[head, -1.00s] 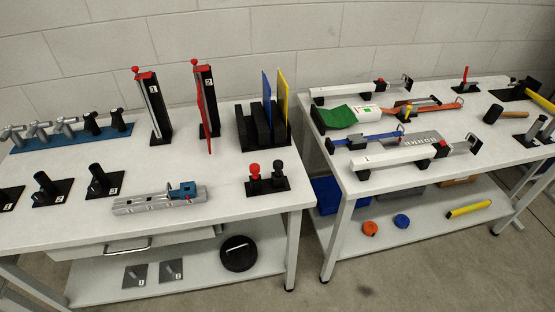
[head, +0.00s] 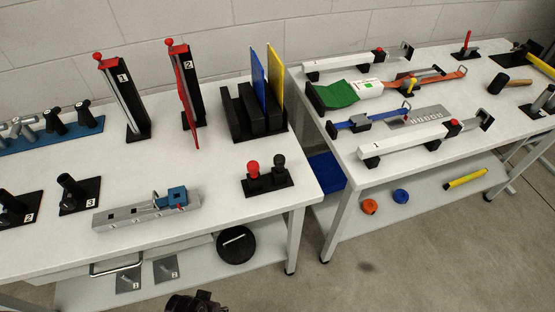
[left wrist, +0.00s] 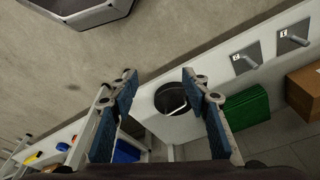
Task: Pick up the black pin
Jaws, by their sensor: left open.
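The black pin (head: 279,164) stands upright in a small black base (head: 268,184) near the front right of the left table, in the head view. A red pin (head: 253,170) stands beside it on the left. My left gripper (left wrist: 160,80) is open and empty in the left wrist view, with nothing between its fingers. The black pin cannot be made out in that view. A dark part of an arm of mine (head: 196,303) shows at the bottom edge of the head view, in front of the table and well apart from the pin. My right gripper is not seen.
A grey rail with a blue clamp (head: 150,208) lies left of the pins. A black rack (head: 252,112) with blue and yellow plates stands behind them. A black disc (head: 236,246) lies on the lower shelf. The tabletop around the pin base is clear.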

